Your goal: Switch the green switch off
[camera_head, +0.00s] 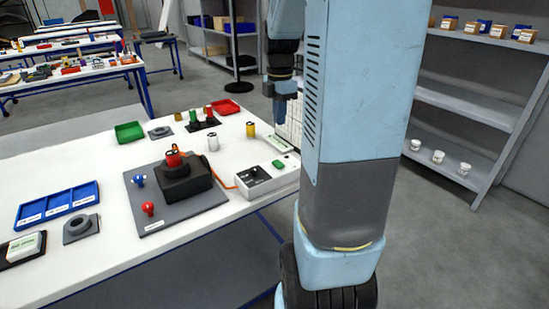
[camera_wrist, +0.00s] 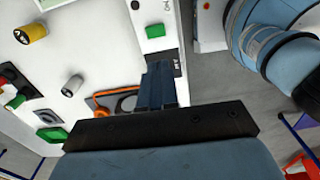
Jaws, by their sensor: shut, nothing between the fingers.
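A green switch (camera_head: 278,163) shows as a small green block on or beside a pale box (camera_head: 265,182) at the table's right edge. In the wrist view a green block (camera_wrist: 155,31) that looks like it lies just beyond the fingertips, near a dark labelled panel (camera_wrist: 178,62). My gripper (camera_head: 280,116) points down and appears above the far part of the table, apart from the switch. In the wrist view my gripper (camera_wrist: 158,68) has its fingers together with nothing between them. My arm hides part of the table's right end.
A black block with a red top (camera_head: 181,180) stands on a grey plate, with an orange cable running to the pale box. Yellow (camera_head: 250,129) and silver (camera_head: 213,142) cylinders stand behind. A green tray (camera_head: 129,132) and a blue tray (camera_head: 58,206) are on the left.

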